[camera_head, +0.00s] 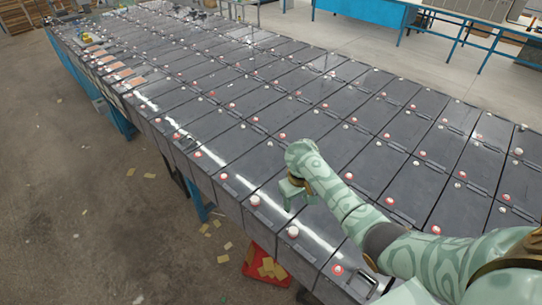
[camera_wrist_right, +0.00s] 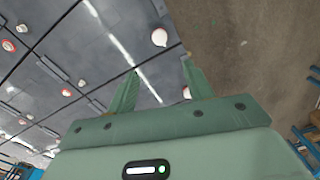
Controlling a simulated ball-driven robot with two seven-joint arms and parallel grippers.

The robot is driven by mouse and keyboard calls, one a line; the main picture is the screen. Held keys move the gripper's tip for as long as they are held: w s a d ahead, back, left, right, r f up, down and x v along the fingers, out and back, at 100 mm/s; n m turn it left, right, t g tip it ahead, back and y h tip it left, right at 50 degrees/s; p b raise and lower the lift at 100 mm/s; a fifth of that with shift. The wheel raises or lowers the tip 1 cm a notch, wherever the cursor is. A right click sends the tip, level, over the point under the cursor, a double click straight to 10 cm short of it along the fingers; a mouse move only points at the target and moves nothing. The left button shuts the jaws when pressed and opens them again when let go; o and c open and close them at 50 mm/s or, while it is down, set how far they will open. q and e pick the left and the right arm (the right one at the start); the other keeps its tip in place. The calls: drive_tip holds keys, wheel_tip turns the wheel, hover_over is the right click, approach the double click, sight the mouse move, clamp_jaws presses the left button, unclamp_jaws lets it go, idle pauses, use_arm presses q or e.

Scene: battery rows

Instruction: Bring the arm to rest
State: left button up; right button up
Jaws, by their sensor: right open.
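My right arm (camera_head: 345,205) reaches in from the lower right in the head view, over the rows of dark grey batteries (camera_head: 232,150). My right gripper (camera_head: 291,203) is above the batteries near their front edge. In the right wrist view its two green fingers (camera_wrist_right: 158,82) stand apart with nothing between them. Batteries with red and white caps (camera_wrist_right: 75,50) lie beyond the fingers on the left side of that view. Whether the fingertips touch a battery top cannot be told. My left gripper is not in view.
The battery rows fill a long table running to the far left. A red container (camera_head: 262,268) with yellowish pieces is on the floor by the near side. Brown floor (camera_head: 90,190) lies open at the left. Blue railings (camera_head: 440,30) stand at the back.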

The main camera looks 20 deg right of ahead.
drive_tip(key=s+a+n+t+h, duration=0.1)
drive_tip(key=s+n+t+h, duration=0.15)
drive_tip(key=s, duration=0.65)
drive_tip(key=s+d+r+n+t+h, duration=0.25)
drive_tip(key=s+r+t, duration=0.25)
drive_tip(key=s+r, duration=0.75)
drive_tip(key=s+a+f+g+y+b, duration=0.25)
drive_tip(key=f+b, duration=0.65)
drive_tip(key=f, duration=1.4)
drive_tip(key=s+a+f+g+y+b, duration=0.1)
drive_tip(key=a+f+b, duration=0.2)
drive_tip(key=f+b, duration=1.3)
drive_tip(key=s+f+m+g+b, duration=0.1)
drive_tip(key=s+f+b, duration=0.1)
drive_tip(key=s+f, duration=0.4)
drive_tip(key=s+f+m+g+y+b, duration=0.1)
drive_tip(key=s+f, duration=0.6)
drive_tip(key=f, duration=1)
drive_tip(key=s+f+g+b, duration=0.1)
drive_tip(key=s+f+b, duration=0.2)
drive_tip(key=s+f, duration=0.3)
wheel_tip(320, 180, down, 6)
drive_tip(key=shift+s+d+r+m, duration=0.25)
drive_tip(key=shift+s+d+m, duration=0.05)
drive_tip(key=shift+s+m, duration=0.1)
